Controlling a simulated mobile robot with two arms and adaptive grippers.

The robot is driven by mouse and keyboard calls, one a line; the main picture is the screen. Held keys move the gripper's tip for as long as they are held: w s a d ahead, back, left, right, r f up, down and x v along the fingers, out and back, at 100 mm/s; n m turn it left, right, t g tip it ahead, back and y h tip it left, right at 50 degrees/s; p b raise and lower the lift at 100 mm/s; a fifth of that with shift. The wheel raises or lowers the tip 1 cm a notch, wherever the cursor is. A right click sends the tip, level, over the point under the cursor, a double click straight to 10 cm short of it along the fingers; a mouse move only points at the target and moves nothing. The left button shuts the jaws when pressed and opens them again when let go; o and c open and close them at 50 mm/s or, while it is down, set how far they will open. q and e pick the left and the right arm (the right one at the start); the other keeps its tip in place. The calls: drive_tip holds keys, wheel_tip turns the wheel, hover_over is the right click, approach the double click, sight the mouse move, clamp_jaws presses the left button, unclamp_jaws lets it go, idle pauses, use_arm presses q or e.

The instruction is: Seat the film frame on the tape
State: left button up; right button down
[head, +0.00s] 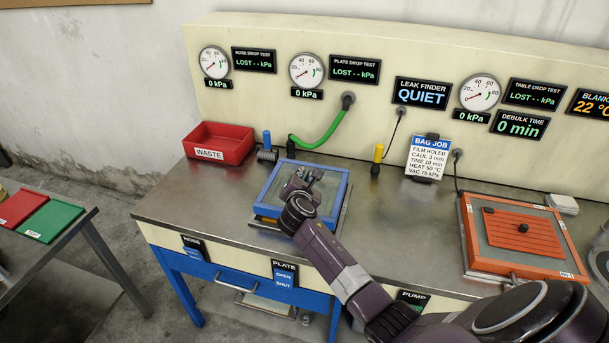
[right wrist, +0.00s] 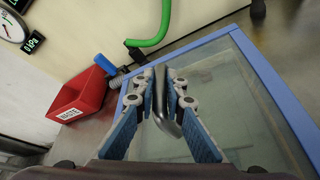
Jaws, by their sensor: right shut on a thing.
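The film frame is a blue square frame (head: 343,197) with a clear greenish film, over the plate area of the bench. My right gripper (head: 308,178) is above its middle, shut on a smooth dark grey grip that appears to belong to the frame. In the right wrist view the fingers (right wrist: 167,100) close on this grip (right wrist: 160,92), and the blue frame edge (right wrist: 268,75) runs behind and to the right. The tape is not clearly visible. I cannot tell whether the frame touches what lies under it. My left gripper is not in view.
A red waste bin (head: 222,145) and a blue-handled roller (head: 267,152) stand behind left. A green hose (head: 322,137) joins the back panel. A yellow-handled tool (head: 377,158) stands behind right. An orange-framed unit (head: 475,263) lies at the right. Bare bench lies between.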

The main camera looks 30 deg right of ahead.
drive_tip(key=shift+f, duration=0.5)
idle(1.0)
drive_tip(key=c, duration=1.9)
unclamp_jaws()
drive_tip(key=shift+s+f, duration=0.1)
drive_tip(key=shift+f, duration=0.05)
drive_tip(key=v, duration=1.2)
